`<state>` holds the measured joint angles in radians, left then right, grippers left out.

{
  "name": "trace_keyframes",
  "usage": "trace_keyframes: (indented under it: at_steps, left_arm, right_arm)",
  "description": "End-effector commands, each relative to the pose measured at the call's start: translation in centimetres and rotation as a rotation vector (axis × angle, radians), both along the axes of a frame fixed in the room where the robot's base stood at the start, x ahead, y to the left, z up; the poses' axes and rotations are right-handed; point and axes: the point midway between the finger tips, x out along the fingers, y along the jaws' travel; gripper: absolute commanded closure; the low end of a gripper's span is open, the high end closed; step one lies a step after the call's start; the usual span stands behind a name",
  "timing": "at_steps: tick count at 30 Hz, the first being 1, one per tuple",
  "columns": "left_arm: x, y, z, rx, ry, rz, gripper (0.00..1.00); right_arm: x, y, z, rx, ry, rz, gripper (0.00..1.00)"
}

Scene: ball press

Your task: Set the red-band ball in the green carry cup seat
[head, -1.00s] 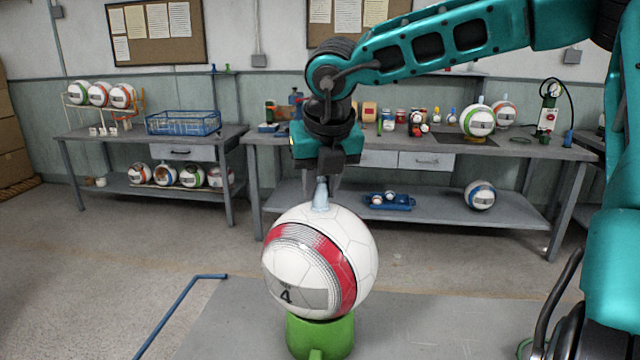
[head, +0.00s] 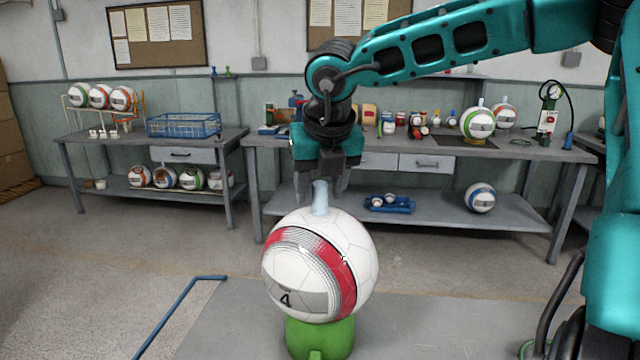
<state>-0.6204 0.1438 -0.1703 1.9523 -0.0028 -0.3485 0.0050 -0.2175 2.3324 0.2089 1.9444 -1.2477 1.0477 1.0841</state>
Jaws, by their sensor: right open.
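The red-band ball (head: 320,265) is white with a red band and a 4 on it. It rests on top of the green carry cup (head: 320,338), which covers its underside. A pale blue stem (head: 320,198) stands up from the top of the ball. My right gripper (head: 322,196) is open above the ball, with its fingers apart on either side of the stem's upper part. My left gripper is not in view.
A workbench (head: 520,150) behind holds a green-band ball (head: 477,122), a pump (head: 548,108) and small bottles. A left bench (head: 150,140) holds a rack of balls and a blue wire basket (head: 183,124). A blue rail (head: 180,315) lies on the floor at left.

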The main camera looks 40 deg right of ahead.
Motion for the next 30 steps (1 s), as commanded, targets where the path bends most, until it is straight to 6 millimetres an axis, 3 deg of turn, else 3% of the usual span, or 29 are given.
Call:
trace_keyframes:
  at_steps: [4, 18, 23, 30]
  left_arm:
    - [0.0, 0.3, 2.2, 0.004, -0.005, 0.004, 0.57]
    - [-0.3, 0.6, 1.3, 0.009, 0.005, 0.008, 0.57]
    - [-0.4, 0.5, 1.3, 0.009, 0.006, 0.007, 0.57]
    - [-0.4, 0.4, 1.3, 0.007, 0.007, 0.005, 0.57]
  right_arm:
    - [0.0, 0.0, 1.6, 0.000, 0.001, 0.000, 0.48]
    - [-3.4, 1.9, 10.6, -0.001, -0.004, -0.002, 0.48]
    - [-3.9, 2.2, 11.8, -0.001, -0.002, 0.000, 0.48]
    - [-4.0, 2.2, 12.0, 0.000, 0.000, 0.000, 0.48]
